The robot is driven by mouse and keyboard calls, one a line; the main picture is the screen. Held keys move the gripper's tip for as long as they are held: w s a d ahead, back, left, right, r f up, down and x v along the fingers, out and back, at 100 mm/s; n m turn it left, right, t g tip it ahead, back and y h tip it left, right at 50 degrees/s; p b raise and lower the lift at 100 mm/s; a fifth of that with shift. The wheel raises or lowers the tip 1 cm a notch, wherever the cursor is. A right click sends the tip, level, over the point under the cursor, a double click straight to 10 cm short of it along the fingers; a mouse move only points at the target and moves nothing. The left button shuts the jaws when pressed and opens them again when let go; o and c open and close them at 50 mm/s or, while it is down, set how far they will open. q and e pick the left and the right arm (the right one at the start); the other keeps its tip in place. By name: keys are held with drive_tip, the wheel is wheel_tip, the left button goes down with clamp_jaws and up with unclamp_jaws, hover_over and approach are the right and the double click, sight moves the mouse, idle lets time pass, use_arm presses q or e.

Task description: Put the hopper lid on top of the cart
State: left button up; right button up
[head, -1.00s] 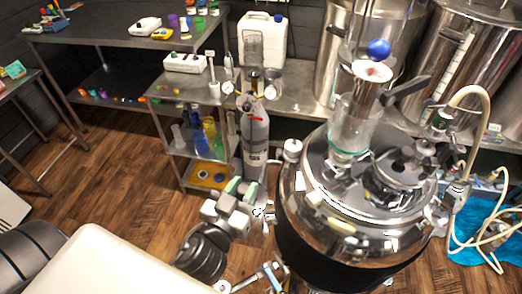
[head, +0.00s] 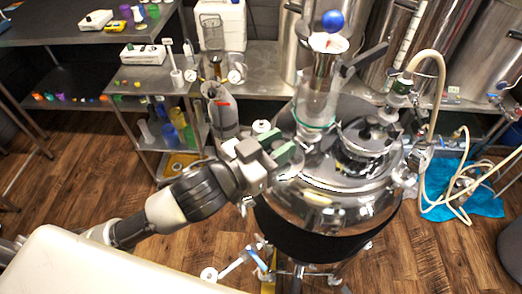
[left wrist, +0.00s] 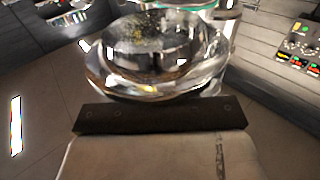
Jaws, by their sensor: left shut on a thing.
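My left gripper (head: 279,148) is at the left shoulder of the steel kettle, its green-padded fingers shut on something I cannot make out. In the left wrist view the kettle's shiny rounded top (left wrist: 150,82) lies just beyond the dark bar of my gripper. A glass hopper (head: 317,100) with a teal ring stands on the kettle, with a steel cup and a blue ball above it. I cannot pick out the hopper lid for certain. A tiered steel cart (head: 152,76) stands left of the kettle. My right gripper is not in view.
A white box (head: 143,53) and small coloured items stand on the cart's top. A grey gas cylinder (head: 222,113) stands between cart and kettle. A pale hose (head: 437,85) and blue mat (head: 485,203) are at the right. The wooden floor at lower left is open.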

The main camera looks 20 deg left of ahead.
use_arm(q)
drive_tip(key=shift+w+d+r+h, duration=0.15)
drive_tip(key=shift+d+r+h, duration=0.15)
drive_tip(key=shift+d, duration=0.1)
drive_tip(key=shift+w+d+f+m+g, duration=0.1)
drive_tip(key=shift+d+f+m+g, duration=0.05)
drive_tip(key=shift+m+g, duration=0.2)
drive_tip(key=shift+w+d+f+m+g+h, duration=0.95)
drive_tip(key=shift+f+m+g+h, duration=0.2)
drive_tip(key=shift+g, duration=0.2)
drive_tip(key=shift+w+d+f+m+g+h, duration=0.95)
drive_tip(key=shift+f+m+g+h, duration=0.15)
drive_tip(key=shift+g, duration=0.2)
drive_tip(key=shift+a+f, duration=0.1)
drive_tip(key=shift+g, duration=0.3)
drive_tip(key=shift+s+a+m+g+h, duration=0.15)
drive_tip(key=shift+a+m+g+h, duration=0.3)
drive_tip(key=shift+m+g, duration=0.35)
drive_tip(key=shift+s+a+m+g+h, duration=0.1)
drive_tip(key=shift+a+m+g+h, duration=0.3)
drive_tip(key=shift+g, duration=0.6)
drive_tip(key=shift+s+a+m+g, duration=0.15)
drive_tip(key=shift+a+m+g, duration=0.15)
drive_tip(key=shift+m+g, duration=0.3)
drive_tip(key=shift+s+a+m+g, duration=0.15)
drive_tip(key=shift+a+m+g, duration=0.2)
drive_tip(key=shift+g, duration=0.45)
